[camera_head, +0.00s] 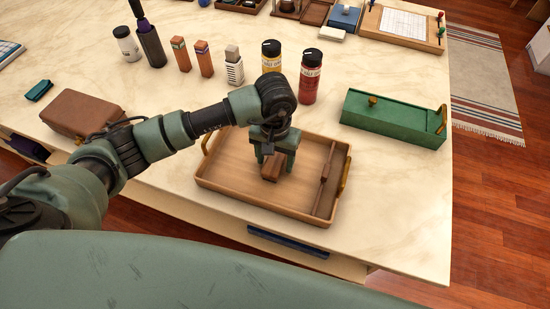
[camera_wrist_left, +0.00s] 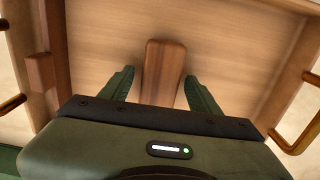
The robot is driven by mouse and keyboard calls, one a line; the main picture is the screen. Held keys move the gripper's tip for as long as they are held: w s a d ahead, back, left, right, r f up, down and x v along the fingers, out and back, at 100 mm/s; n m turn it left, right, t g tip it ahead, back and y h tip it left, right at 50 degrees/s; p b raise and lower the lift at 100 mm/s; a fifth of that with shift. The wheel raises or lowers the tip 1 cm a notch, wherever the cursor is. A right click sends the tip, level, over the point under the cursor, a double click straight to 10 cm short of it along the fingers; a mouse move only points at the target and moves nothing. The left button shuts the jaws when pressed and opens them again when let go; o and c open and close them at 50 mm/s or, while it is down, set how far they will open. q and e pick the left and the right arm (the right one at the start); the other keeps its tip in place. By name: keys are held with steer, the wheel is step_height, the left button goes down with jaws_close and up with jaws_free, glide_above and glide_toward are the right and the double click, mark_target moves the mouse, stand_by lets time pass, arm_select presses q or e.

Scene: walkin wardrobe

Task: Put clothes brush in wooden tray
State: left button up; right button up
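The clothes brush (camera_head: 273,167), a brown wooden block, is in the wooden tray (camera_head: 232,198), at its middle. Part of it is hidden by my left gripper. My left gripper (camera_head: 272,158) points down over the tray, its fingers on either side of the brush. In the left wrist view, the brush (camera_wrist_left: 164,68) lies between the spread fingertips (camera_wrist_left: 160,78), with a gap showing at least on the left side. The brush looks to be on the tray floor. My right gripper is out of view.
A dark wooden strip (camera_head: 325,183) runs along the tray's right side. A green box (camera_head: 393,119) stands to the right, a brown case (camera_head: 82,112) to the left. Yellow (camera_head: 271,57) and red (camera_head: 310,77) bottles stand behind the tray.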

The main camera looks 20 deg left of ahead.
mark_target(275, 159)
arm_select(q)
steer(key=shift+r+p, duration=0.25)
steer(key=shift+p, duration=0.05)
step_height(275, 159, up, 12)
steer(key=b, duration=0.2)
steer(key=shift+b, duration=0.4)
steer(key=shift+f, duration=0.15)
